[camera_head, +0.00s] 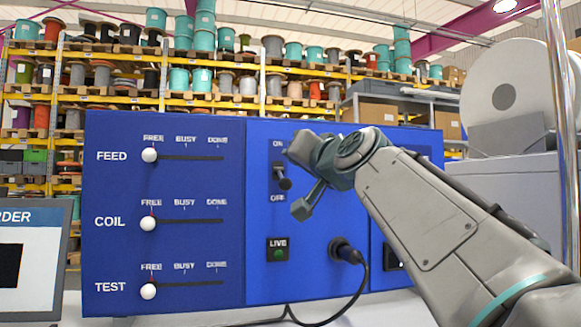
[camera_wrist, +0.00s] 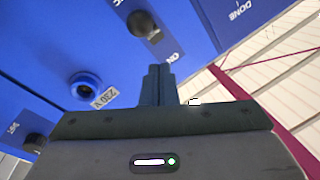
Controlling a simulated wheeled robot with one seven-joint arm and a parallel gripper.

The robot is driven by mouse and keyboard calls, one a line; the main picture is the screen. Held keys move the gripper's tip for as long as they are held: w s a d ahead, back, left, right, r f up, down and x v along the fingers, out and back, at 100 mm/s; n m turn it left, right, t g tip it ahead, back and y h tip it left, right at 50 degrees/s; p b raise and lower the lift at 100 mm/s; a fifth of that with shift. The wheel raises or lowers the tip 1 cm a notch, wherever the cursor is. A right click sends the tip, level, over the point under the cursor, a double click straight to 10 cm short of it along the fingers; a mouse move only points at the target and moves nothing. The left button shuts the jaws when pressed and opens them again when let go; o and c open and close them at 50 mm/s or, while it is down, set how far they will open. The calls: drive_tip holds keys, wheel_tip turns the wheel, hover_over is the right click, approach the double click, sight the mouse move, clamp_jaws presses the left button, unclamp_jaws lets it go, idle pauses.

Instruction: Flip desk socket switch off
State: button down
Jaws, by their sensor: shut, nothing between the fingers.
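The switch (camera_head: 283,180) is a black lever with a round knob on the blue panel, between the ON and OFF labels. In the head view its knob sits low, toward OFF, but foreshortening makes its exact setting hard to tell. It also shows in the wrist view (camera_wrist: 142,23), at the top. My gripper (camera_wrist: 160,70) is shut and empty, with its fingertips just below the knob and near the ON label in that picture. They look apart from the lever. The LIVE indicator (camera_head: 278,254) below the switch is dark green; I cannot tell whether it is lit.
A black plug (camera_head: 341,250) with a hanging cable sits right of the indicator. A blue round socket (camera_wrist: 85,86) marked 230 V shows in the wrist view. A slider panel (camera_head: 165,245) adjoins on the left. Reel shelves stand behind. My arm covers the panel's right part.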

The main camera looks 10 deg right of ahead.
drive_tip(key=d+f+b+v, duration=0.1)
drive_tip(key=b+v, duration=0.4)
drive_tip(key=v, duration=0.6)
drive_tip(key=shift+d+b, duration=0.35)
drive_tip(key=shift+d, duration=0.2)
